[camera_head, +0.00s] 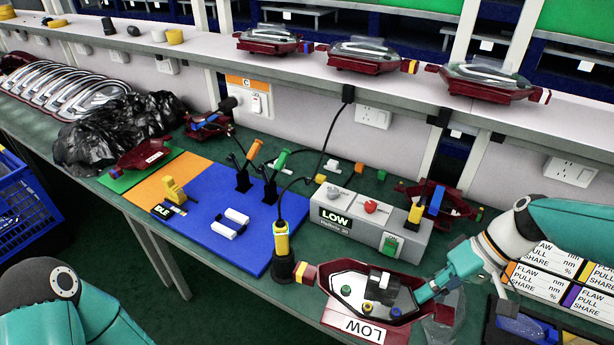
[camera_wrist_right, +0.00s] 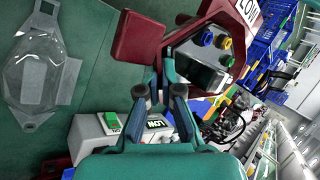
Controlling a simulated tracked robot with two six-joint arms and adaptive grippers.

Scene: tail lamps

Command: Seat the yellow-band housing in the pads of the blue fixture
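The dark-red housing (camera_head: 330,312) with a yellow band at its left end lies near the front table edge in the head view, open side up, with a "LOW" label on its front. My right gripper (camera_head: 424,295) is at its right end. In the right wrist view the fingers (camera_wrist_right: 165,88) are closed together at the wall of the housing (camera_wrist_right: 138,36). I cannot tell whether it is clear of the table. The blue fixture (camera_head: 205,228) lies to its left, with two white pads (camera_head: 229,229) empty. Of my left arm only teal links show, bottom left; its gripper is out of view.
A grey tester box (camera_head: 345,222) marked "LOW" stands behind the housing. A yellow tool in a black holder (camera_head: 282,262) stands between housing and fixture. Upright orange and green tools (camera_head: 272,185) stand on the fixture's back. A clear lens (camera_wrist_right: 35,75) lies on the table.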

